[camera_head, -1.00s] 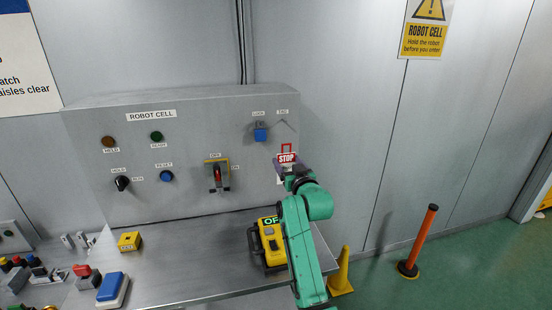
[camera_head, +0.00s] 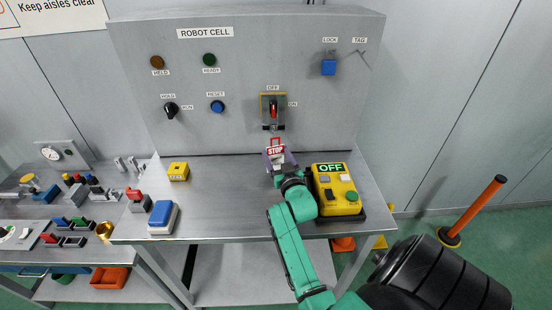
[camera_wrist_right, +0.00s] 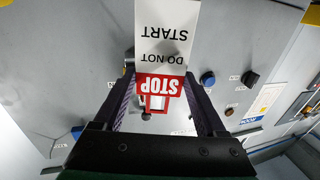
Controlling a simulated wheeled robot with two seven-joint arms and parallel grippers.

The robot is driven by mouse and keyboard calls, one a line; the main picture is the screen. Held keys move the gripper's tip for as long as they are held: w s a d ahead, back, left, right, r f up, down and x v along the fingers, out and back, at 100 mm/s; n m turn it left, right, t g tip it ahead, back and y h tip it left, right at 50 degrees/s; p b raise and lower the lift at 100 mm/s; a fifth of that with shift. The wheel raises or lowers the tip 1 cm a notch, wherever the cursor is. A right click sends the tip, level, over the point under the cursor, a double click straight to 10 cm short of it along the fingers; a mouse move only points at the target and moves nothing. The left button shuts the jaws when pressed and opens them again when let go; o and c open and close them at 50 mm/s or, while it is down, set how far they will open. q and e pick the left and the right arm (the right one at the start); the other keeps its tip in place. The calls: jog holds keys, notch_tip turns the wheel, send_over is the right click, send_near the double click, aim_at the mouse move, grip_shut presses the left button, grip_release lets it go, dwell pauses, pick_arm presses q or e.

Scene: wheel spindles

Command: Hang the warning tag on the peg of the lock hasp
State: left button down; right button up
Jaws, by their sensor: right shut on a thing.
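The warning tag (camera_head: 276,150) has a red STOP head with a red loop at its top and a white lower part. My right gripper (camera_head: 275,160) is shut on it and holds it in front of the panel, below the red-handled switch (camera_head: 273,111). The wrist view shows the tag (camera_wrist_right: 160,83) upside down between both fingers (camera_wrist_right: 160,90), reading DO NOT START. A small hasp part (camera_head: 272,128) shows under the switch handle, just above the tag's loop. The gap between loop and hasp cannot be judged. My left gripper is not in view.
A blue padlock (camera_head: 328,67) hangs under the LOCK label, beside the empty TAG hook (camera_head: 361,54). A yellow pendant marked OFF (camera_head: 338,190) lies close right of my gripper. A yellow box (camera_head: 178,171) and blue block (camera_head: 163,216) stand left; bench between is clear.

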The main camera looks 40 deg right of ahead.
jog(key=shift+w+d+f+b, duration=0.3)
jog(key=shift+w+d+b, duration=0.15)
jog(key=shift+w, duration=0.25)
jog(key=w+d+f+b, duration=0.1)
jog(key=w+d+b, duration=0.3)
jog(key=w, duration=0.1)
jog(key=shift+b, duration=0.35)
jog(key=o, duration=1.3)
jog(key=shift+c, duration=0.2)
jog(key=shift+a, duration=0.1)
